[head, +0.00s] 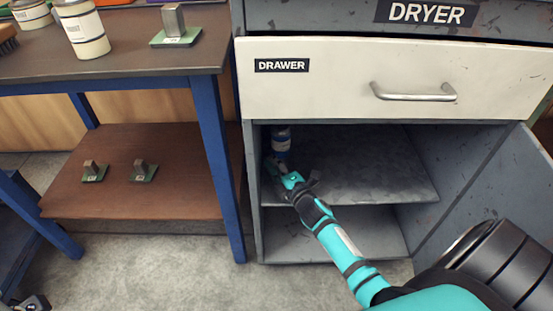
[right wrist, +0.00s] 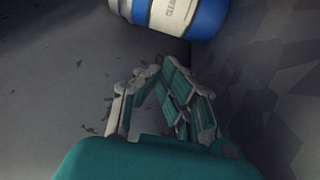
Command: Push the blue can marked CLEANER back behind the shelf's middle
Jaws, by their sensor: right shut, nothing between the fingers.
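The blue can (head: 282,142) with a white label stands on the cabinet's upper shelf (head: 375,165), near the left wall and below the drawer. My right gripper (head: 274,164) reaches into the cabinet on the near side of the can. In the right wrist view its fingers (right wrist: 160,72) are shut and empty, with a small gap visible between the tips and the can. My left gripper is not in view.
The cabinet's left side wall (head: 252,190) is close to the can and gripper. The white drawer (head: 340,85) above is shut. The open door (head: 490,190) stands at the right. The shelf right of the can is bare. A table (head: 130,50) stands left.

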